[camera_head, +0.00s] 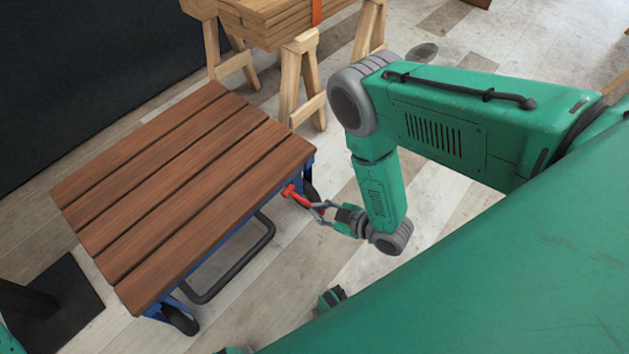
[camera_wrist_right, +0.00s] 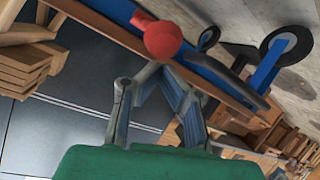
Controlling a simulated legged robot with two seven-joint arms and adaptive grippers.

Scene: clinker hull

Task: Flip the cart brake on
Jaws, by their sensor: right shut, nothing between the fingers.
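The cart has a brown slatted wooden top (camera_head: 185,190) and a blue frame. The brake lever is red (camera_head: 296,196) and sticks out from the cart's near right side, below the top. In the right wrist view its round red knob (camera_wrist_right: 163,40) is close in front of the fingers. My right gripper (camera_head: 319,207) is shut and empty, with its fingertips at the knob end of the lever. In the right wrist view the gripper (camera_wrist_right: 150,74) lies just below the knob; whether it touches, I cannot tell.
A black push bar or frame loop (camera_head: 240,265) and a dark wheel (camera_head: 181,320) show at the cart's near side. Wooden sawhorses (camera_head: 302,80) with stacked planks (camera_head: 275,18) stand behind. A black plate (camera_head: 62,305) lies at lower left.

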